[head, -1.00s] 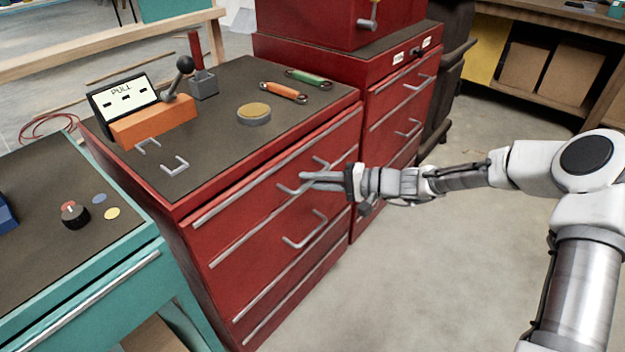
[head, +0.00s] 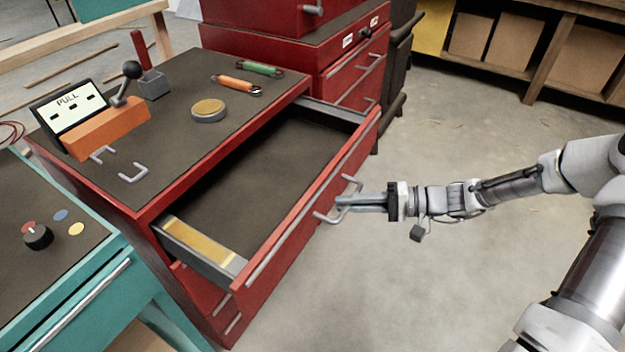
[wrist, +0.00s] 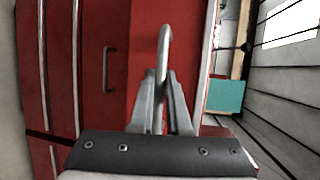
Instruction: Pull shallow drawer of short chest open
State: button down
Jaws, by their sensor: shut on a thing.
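The short red chest (head: 150,208) stands in the middle of the head view with a dark top. Its shallow drawer (head: 300,213) is pulled well out, showing a dark, mostly bare floor and a yellow strip at the near left end. My gripper (head: 342,201) is at the drawer front and shut on its grey bar handle (head: 330,217). In the wrist view the fingers (wrist: 161,100) close on the handle (wrist: 165,45), with the red drawer front behind. Another handle (wrist: 108,70) shows on a red front to the left.
On the chest top are an orange block with a "PULL" sign (head: 68,108), a round yellow-topped button (head: 208,110) and loose handles (head: 133,173). A teal cabinet (head: 75,290) stands at left, a taller red chest (head: 345,62) behind. Floor (head: 430,270) at right is clear.

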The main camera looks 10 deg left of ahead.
jog(key=s+d+p, duration=0.1)
jog(key=s+d, duration=0.3)
jog(key=d, duration=0.5)
jog(key=shift+d+p, duration=0.3)
jog(key=shift+d, duration=0.05)
jog(key=c, duration=0.9)
grip_release()
jog(key=d+r, duration=0.1)
jog(key=d, duration=0.4)
jog(key=d+r+p, duration=0.1)
jog(key=d, duration=0.5)
jog(key=d+r+p, duration=0.1)
jog(key=d, duration=0.5)
jog(key=shift+r, duration=0.1)
jog(key=shift+w, duration=0.1)
